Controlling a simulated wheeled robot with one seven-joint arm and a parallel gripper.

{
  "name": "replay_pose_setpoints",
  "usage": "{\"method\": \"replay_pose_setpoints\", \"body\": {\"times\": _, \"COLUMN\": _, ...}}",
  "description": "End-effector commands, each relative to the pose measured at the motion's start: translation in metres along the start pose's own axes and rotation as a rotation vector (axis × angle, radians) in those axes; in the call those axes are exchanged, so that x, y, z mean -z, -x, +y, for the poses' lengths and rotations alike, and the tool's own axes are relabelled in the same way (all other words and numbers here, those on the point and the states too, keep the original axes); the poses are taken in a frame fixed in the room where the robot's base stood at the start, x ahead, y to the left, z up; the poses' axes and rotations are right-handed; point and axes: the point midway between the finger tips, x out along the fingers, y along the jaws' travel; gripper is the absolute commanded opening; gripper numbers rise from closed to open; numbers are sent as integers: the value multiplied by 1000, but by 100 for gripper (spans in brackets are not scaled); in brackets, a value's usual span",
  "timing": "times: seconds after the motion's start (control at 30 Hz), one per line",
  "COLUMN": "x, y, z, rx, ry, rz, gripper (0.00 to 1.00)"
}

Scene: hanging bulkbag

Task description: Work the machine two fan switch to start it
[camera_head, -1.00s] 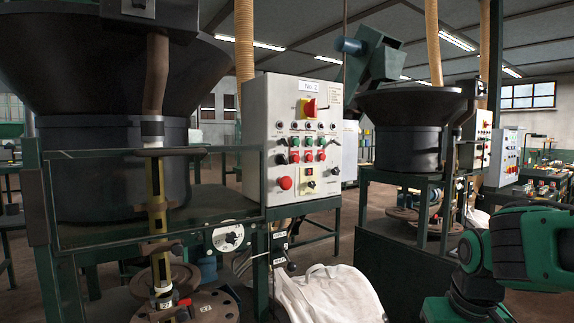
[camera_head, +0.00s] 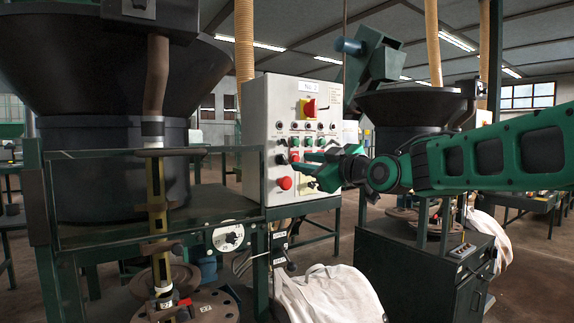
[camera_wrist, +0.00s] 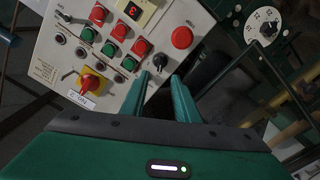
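The machine two control panel (camera_head: 258,130), a pale box labelled "No. 2", stands in the middle of the head view. It fills the upper left of the wrist view (camera_wrist: 50,45), turned nearly upside down. A small black knob (camera_wrist: 160,61) sits on its face, close to a red mushroom button (camera_wrist: 182,37). I cannot read which switch is the fan's. My gripper (camera_wrist: 160,92) is open and empty, its fingers pointing at the panel. The black knob shows between and just beyond the fingertips. In the head view my gripper (camera_head: 303,163) covers part of the lower buttons.
A red-on-yellow rotary switch (camera_head: 308,108) is high on the panel. Red and green buttons (camera_wrist: 108,48) crowd beside the black knob. A white bulk bag (camera_head: 330,295) lies below the panel. Machine two's large black hopper (camera_head: 100,80) is left; another hopper (camera_head: 400,107) stands right.

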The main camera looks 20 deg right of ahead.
Motion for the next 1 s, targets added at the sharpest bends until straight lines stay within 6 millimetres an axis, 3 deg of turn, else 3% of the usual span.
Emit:
{"method": "replay_pose_setpoints", "body": {"times": 0.3, "x": -2, "y": -57, "z": -1, "rx": 2, "ry": -2, "rz": -2, "gripper": 28}}
{"method": "replay_pose_setpoints", "body": {"times": 0.5, "x": -1, "y": -79, "z": -1, "rx": 1, "ry": -2, "rz": -2, "gripper": 28}}
{"method": "replay_pose_setpoints", "body": {"times": 0.9, "x": -1, "y": -86, "z": -1, "rx": 1, "ry": -3, "rz": -2, "gripper": 28}}
{"method": "replay_pose_setpoints", "body": {"times": 0.93, "x": -1, "y": -86, "z": -1, "rx": 1, "ry": -3, "rz": -3, "gripper": 26}}
{"method": "replay_pose_setpoints", "body": {"times": 1.0, "x": -1, "y": -86, "z": -1, "rx": 1, "ry": -3, "rz": -3, "gripper": 9}}
